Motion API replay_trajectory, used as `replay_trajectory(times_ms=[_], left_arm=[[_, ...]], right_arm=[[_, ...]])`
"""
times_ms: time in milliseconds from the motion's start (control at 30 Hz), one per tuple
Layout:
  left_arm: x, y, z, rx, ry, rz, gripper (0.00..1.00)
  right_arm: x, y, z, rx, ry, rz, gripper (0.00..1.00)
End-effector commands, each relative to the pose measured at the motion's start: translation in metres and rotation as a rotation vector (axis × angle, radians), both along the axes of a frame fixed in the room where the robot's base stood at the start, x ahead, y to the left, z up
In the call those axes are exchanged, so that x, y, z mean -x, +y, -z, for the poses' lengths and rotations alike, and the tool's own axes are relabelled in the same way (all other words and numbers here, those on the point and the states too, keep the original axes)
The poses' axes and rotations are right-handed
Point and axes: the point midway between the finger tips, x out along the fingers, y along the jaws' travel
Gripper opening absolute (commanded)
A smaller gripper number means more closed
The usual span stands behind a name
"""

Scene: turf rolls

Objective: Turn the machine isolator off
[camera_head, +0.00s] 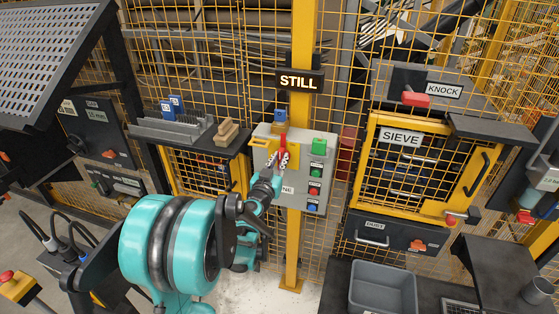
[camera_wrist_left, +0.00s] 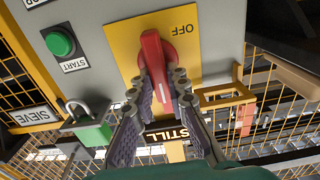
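The isolator's red handle (camera_head: 283,148) is on a yellow plate on the grey control box (camera_head: 306,190) below the STILL sign. In the head view the handle stands upright. In the left wrist view, seen upside down, the handle (camera_wrist_left: 153,50) points down the picture, and OFF is printed on the yellow plate (camera_wrist_left: 190,58) to its right. My left gripper (camera_wrist_left: 161,82) has one fingertip on each side of the handle, apparently touching it on both sides. It also shows at the box in the head view (camera_head: 282,161). My right gripper is not in view.
A green padlock (camera_wrist_left: 93,133) and a yellow hasp (camera_wrist_left: 222,95) flank the handle in the wrist view. The green START button (camera_wrist_left: 60,43) is close by. A yellow post (camera_head: 294,250) and mesh fence stand behind the box. The SIEVE cabinet (camera_head: 402,138) is to the right.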

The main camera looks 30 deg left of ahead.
Motion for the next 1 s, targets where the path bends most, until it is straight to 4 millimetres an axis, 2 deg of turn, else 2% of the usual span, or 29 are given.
replay_trajectory(times_ms=[467, 1000], left_arm=[[0.000, 0.001, 0.000, 0.076, -0.018, 0.000, 0.00], [0.001, 0.007, 0.002, 0.521, -0.126, -0.001, 0.00]], right_arm=[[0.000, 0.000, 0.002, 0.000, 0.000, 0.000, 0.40], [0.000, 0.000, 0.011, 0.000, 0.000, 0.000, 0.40]])
